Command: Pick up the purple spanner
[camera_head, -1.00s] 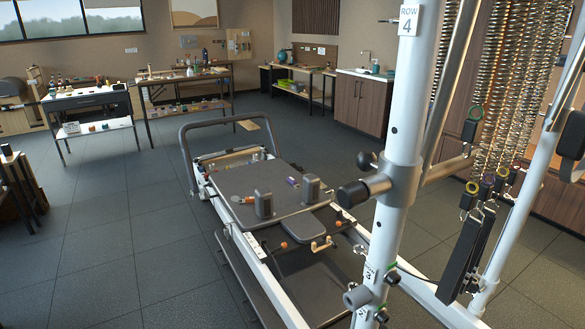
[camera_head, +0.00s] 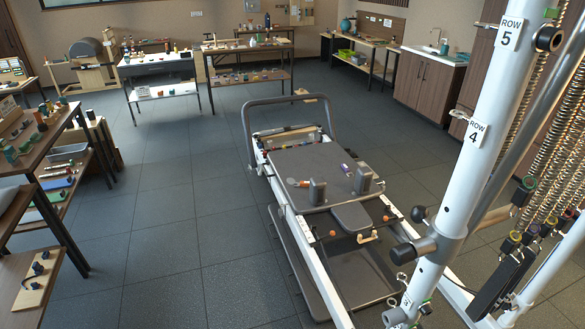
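A small purple object (camera_head: 346,169) lies on the grey carriage (camera_head: 312,165) of the reformer, between the two dark shoulder blocks. It is too small to tell whether it is the spanner. An orange-and-grey item (camera_head: 299,183) lies on the carriage to its left. Neither of my grippers is in view.
A white upright post (camera_head: 470,170) with row labels and hanging springs (camera_head: 565,125) fills the right side. Shelves with small items (camera_head: 60,160) stand at the left. Work tables (camera_head: 165,92) and a sink cabinet (camera_head: 428,80) line the back. The dark floor (camera_head: 165,235) left of the reformer is clear.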

